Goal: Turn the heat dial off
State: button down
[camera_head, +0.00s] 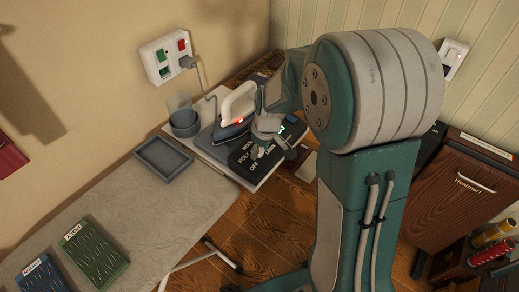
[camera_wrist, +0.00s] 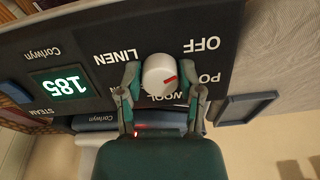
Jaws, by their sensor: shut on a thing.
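The heat dial (camera_wrist: 158,72) is a round white knob with a red mark, set on a black panel (camera_wrist: 105,32) beside the iron. In the wrist view the labels are upside down: OFF at upper right, PO at right, WOOL below, LINEN at left. In the head view my gripper (camera_head: 268,136) hides most of the dial.
The iron (camera_head: 236,108) stands left of my gripper, with its cord to a wall socket (camera_head: 165,58). A green display (camera_wrist: 58,83) glows on the panel. A wooden cabinet (camera_head: 455,190) stands right.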

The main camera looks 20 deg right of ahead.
jog(key=shift+f+n, duration=0.1)
jog(key=shift+n, duration=0.5)
jog(key=shift+c, duration=1.3)
grip_release()
notch_tip(320, 180, up, 12)
jog(key=s+d, duration=0.1)
jog(key=shift+s, duration=0.25)
